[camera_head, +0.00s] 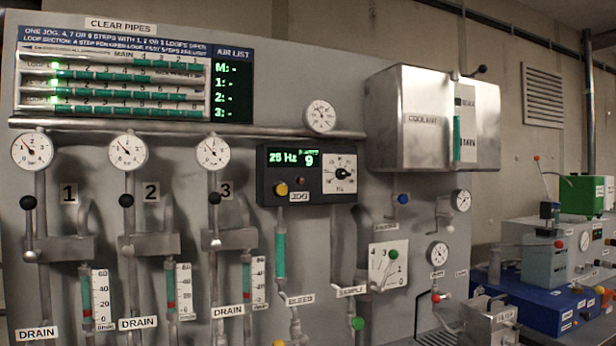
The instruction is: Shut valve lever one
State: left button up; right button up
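Valve lever one (29,226) is at the far left of the grey panel, beside the "1" label (69,194). Its black ball knob is at the top and its shaft runs down to a silver hub, so it stands nearly upright, roughly along its vertical pipe. A round gauge (32,151) sits above it, and a flow tube with a scale (101,298) is below right. Levers two (127,222) and three (214,220) also stand upright with their knobs up. Neither of my grippers shows in the head view.
A control box (308,174) reads "25 Hz" and "9". A steel coolant tank (419,117) juts out at the upper right. A lit display board (133,70) is at the upper left. Blue and grey equipment (540,300) stands at the right. The space before lever one looks clear.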

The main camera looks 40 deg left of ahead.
aim_at(28, 203)
jog(key=u, duration=2.7)
